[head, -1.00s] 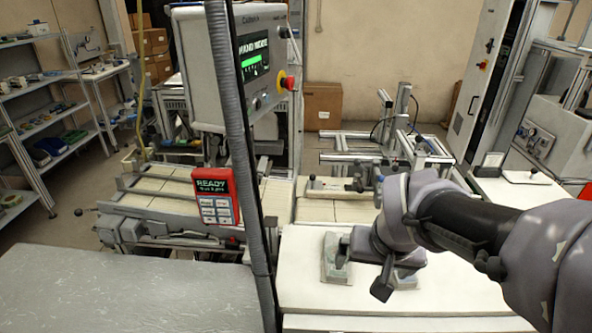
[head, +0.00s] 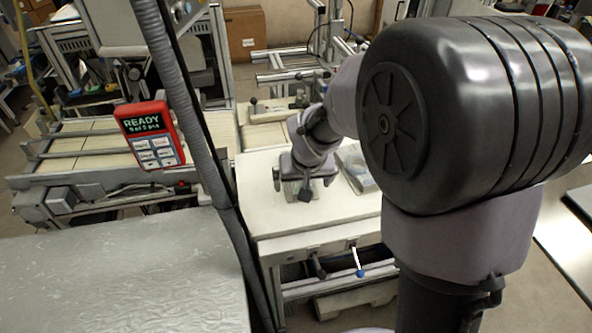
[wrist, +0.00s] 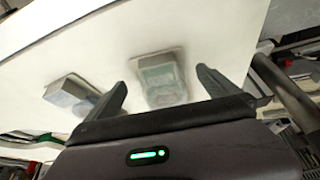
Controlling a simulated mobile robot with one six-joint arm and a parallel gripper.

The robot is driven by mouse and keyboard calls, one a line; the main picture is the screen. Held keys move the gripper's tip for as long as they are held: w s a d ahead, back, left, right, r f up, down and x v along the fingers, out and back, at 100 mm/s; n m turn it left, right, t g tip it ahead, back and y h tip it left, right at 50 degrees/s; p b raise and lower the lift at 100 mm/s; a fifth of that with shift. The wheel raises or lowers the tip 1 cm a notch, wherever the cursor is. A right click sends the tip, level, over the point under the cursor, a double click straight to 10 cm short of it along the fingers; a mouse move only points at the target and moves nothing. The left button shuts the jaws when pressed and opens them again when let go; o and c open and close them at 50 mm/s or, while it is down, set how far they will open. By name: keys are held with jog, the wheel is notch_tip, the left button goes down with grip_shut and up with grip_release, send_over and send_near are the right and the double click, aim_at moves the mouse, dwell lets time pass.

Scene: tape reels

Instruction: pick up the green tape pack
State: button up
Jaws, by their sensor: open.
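A clear pack with a green tint (wrist: 158,82) lies flat on the white table top. In the wrist view it sits ahead of and between the fingers of my gripper (wrist: 163,88), which is open and empty. The head view shows my gripper (head: 303,185) pointing down over this pack, which it mostly hides. A second clear pack with a bluish tint (wrist: 72,94) lies outside the left finger in the wrist view. In the head view this second pack (head: 356,168) is right of my gripper, partly behind my arm.
The white table (head: 262,208) has bare room left of the packs. A dark post (head: 190,110) with a red READY panel (head: 152,133) stands left of it. A grey work surface (head: 120,275) is at the front left, and a conveyor (head: 90,150) behind it.

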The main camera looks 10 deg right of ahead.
jog(key=shift+x, duration=1.1)
jog(key=shift+r, duration=0.15)
jog(key=c, duration=1.6)
jog(key=shift+r, duration=0.1)
